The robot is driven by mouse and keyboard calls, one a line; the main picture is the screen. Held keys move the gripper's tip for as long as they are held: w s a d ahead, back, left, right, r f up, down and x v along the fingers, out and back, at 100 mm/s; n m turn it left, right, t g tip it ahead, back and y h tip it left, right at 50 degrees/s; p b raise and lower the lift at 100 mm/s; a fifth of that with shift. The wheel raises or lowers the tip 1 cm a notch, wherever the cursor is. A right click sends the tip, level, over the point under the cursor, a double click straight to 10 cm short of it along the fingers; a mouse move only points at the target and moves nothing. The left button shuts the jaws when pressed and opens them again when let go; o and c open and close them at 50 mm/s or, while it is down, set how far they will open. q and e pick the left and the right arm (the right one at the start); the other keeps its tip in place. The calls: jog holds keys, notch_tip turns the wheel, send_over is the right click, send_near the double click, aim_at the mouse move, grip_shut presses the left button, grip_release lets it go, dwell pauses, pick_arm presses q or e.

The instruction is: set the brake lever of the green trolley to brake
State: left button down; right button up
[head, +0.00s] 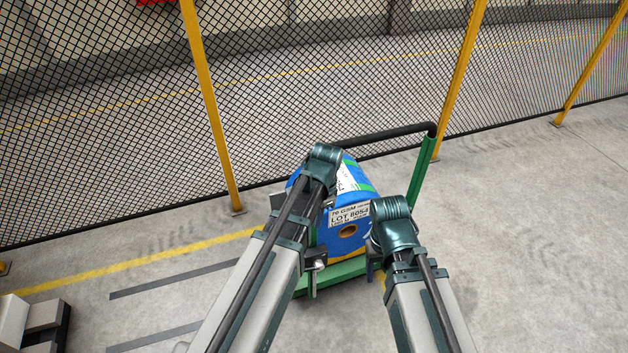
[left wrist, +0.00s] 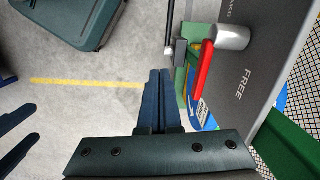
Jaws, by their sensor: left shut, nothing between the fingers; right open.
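The green trolley (head: 424,178) stands by the mesh fence in the head view, carrying a blue roll (head: 345,208). The red brake lever (left wrist: 203,80) shows in the left wrist view, joined to a silver hub (left wrist: 232,38) on a grey plate (left wrist: 262,62). The plate reads FREE, with a partly cut-off word ending in "AKE" near the top. The lever points down the picture, on the side of FREE. My left gripper (left wrist: 160,76) is shut and empty, beside the lever and apart from it. My right gripper (left wrist: 35,122) is open at the left wrist view's left edge.
A black mesh fence (head: 110,150) with yellow posts (head: 212,110) runs behind the trolley. A yellow floor line (head: 140,262) passes near it. The floor right of the trolley is clear. A pale and dark object (head: 35,322) stands at the lower left.

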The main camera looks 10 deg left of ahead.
pick_arm(q)
jog(key=w+r+m+p, duration=0.1)
jog(key=w+r+p, duration=0.1)
jog(key=r+p, duration=0.5)
jog(key=w+a+r+p, duration=0.1)
jog(key=w+r+p, duration=0.1)
jog(key=r+p, duration=0.6)
notch_tip(320, 180, up, 2)
jog(key=shift+w+a+r+m, duration=0.1)
jog(key=shift+w+a+m, duration=0.15)
jog(key=shift+m, duration=0.15)
pick_arm(e)
notch_tip(320, 180, up, 17)
jog(key=d, duration=0.1)
jog(key=shift+w, duration=0.35)
pick_arm(q)
jog(key=shift+s, duration=0.1)
pick_arm(e)
jog(key=shift+d, duration=0.1)
pick_arm(q)
jog(key=f+b, duration=0.9)
jog(key=a+f+b, duration=0.1)
jog(key=f+b, duration=0.3)
jog(key=f, duration=0.1)
jog(key=shift+s+b, duration=0.3)
jog(key=shift+b, duration=0.1)
pick_arm(e)
notch_tip(320, 180, down, 14)
